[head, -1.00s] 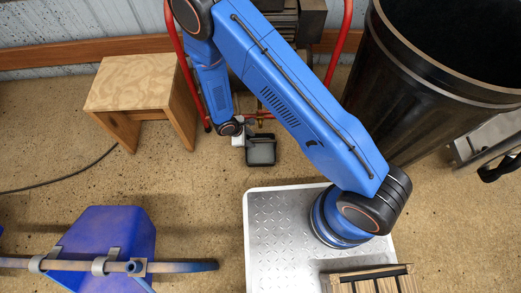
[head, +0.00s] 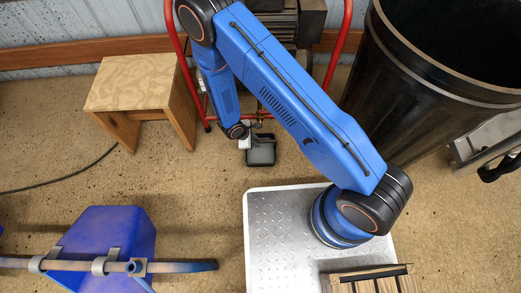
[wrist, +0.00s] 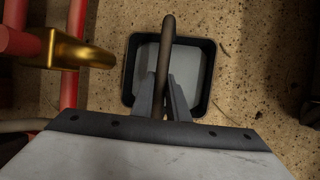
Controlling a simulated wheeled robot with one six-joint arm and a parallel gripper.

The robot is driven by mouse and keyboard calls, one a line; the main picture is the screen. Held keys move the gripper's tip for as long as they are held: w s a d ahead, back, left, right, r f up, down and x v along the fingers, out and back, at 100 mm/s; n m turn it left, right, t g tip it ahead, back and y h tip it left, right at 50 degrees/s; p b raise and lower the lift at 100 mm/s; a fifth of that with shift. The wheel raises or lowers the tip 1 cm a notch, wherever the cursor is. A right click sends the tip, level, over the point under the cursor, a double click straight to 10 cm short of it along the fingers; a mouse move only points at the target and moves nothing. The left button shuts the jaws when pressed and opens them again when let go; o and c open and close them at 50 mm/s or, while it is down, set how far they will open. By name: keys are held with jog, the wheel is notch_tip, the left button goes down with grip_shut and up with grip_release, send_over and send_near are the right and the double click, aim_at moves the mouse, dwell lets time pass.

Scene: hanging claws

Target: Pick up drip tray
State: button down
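The drip tray (head: 261,156) is a small black square tray on the floor below my arm. In the wrist view the drip tray (wrist: 205,75) has a dark rim and a grey inside. A dark upright bar (wrist: 168,45), seemingly its handle, runs across the middle of it. My gripper (wrist: 163,85) has its two grey fingers on either side of this bar, close to it. I cannot tell whether they press on it.
A red tube frame (head: 339,55) with machinery stands behind the tray; its red tube and a brass part (wrist: 75,52) lie left of the fingers. A wooden stool (head: 140,85) is to the left, a large black bin (head: 440,90) to the right.

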jog(key=shift+r, duration=0.1)
dwell(0.3)
jog(key=shift+r, duration=4.85)
jog(key=shift+s, duration=0.1)
